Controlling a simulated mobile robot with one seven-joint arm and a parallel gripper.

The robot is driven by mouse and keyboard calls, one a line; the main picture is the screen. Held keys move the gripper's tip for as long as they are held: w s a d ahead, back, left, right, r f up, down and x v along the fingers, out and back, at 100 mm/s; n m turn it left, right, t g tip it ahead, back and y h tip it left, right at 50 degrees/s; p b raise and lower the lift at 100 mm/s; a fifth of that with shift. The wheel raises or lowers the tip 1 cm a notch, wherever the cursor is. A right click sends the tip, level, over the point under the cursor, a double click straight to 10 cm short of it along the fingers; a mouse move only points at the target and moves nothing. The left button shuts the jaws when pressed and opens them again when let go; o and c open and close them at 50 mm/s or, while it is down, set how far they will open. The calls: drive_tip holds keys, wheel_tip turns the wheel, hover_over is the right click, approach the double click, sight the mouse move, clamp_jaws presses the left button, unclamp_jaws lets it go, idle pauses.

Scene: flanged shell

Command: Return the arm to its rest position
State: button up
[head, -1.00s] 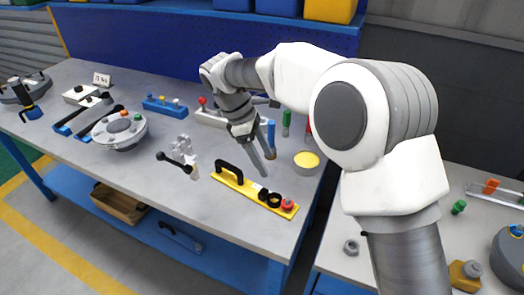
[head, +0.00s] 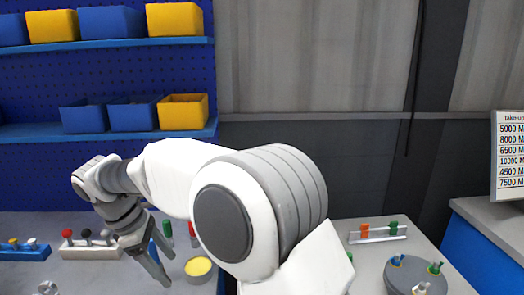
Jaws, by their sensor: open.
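My gripper (head: 153,262) hangs from my white and grey arm at the lower left of the head view. Its two fingers point down and a little to the right, apart and with nothing between them. It is above the grey workbench (head: 80,222). A round container with a yellow top (head: 198,267) stands just right of the fingers. A green-handled tool (head: 168,229) and a blue one stand behind the gripper, partly hidden by it. My arm hides part of the bench's right end.
A white holder with red and dark knobs (head: 91,246) and a blue holder (head: 25,249) sit left. Blue and yellow bins (head: 184,112) line the shelves behind. A second table at right bears a grey round flanged part (head: 413,276) and a rack (head: 378,233). A sign (head: 508,155) stands far right.

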drive_tip(key=s+d+r+m+y, duration=0.1)
drive_tip(key=d+r+m, duration=0.25)
drive_tip(key=d, duration=0.45)
drive_tip(key=s+d+r+m+t, duration=0.1)
drive_tip(key=d+r+m, duration=0.25)
drive_tip(key=d, duration=0.35)
drive_tip(key=s+d+r+m+y, duration=0.1)
drive_tip(key=d+r+m, duration=0.25)
drive_tip(key=d, duration=0.45)
drive_tip(key=s+d+f+m+t+y+p, duration=0.1)
drive_tip(key=s+d+m+t, duration=0.2)
drive_tip(key=s+d+m, duration=0.6)
drive_tip(key=shift+s+d+f+y+p, duration=0.35)
drive_tip(key=shift+s+d, duration=1.25)
drive_tip(key=shift+d, duration=0.35)
drive_tip(key=shift+m, duration=0.25)
